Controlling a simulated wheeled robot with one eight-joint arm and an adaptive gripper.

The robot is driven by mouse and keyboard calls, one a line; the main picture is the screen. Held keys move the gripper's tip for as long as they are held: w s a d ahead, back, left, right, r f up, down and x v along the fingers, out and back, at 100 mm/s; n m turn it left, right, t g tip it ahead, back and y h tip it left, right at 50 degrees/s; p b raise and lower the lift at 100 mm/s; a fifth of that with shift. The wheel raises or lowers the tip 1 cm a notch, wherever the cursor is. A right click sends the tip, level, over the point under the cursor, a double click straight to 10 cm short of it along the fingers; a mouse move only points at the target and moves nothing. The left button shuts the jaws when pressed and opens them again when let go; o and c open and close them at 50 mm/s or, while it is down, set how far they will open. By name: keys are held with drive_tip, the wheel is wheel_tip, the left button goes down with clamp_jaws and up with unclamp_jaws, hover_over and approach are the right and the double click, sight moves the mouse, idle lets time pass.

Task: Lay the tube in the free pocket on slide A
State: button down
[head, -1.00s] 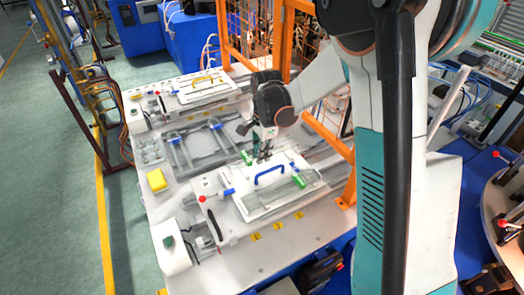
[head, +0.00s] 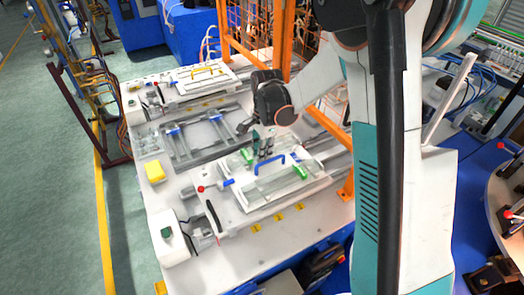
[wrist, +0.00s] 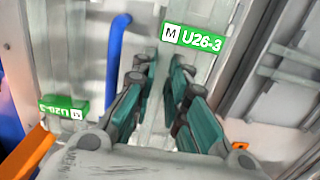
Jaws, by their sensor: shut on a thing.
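My gripper (head: 264,155) hangs low over the near slide, behind its blue handle. In the wrist view its fingers (wrist: 165,85) are closed in on a thin clear thing, seemingly the tube; its outline is hard to make out. A green tag reading U26-3 (wrist: 193,40) stands just past the fingertips and also shows in the head view (head: 248,155). A second green tag (wrist: 65,108) lies beyond the blue handle (wrist: 119,50), at the right in the head view (head: 300,172). I cannot read which slide is A, and the free pocket is not clearly visible.
A second slide with a yellow handle (head: 206,70) stands at the back. An open frame with blue clamps (head: 203,134) lies between the slides. An orange fence post (head: 347,183) rises at the right. A red-knobbed lever (head: 200,189) is in front.

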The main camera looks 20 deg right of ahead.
drive_tip(key=shift+f+b, duration=0.2)
drive_tip(key=shift+b, duration=0.1)
idle(0.4)
drive_tip(key=c, duration=1.5)
unclamp_jaws()
drive_tip(key=r, duration=1.2)
drive_tip(key=shift+d, duration=0.3)
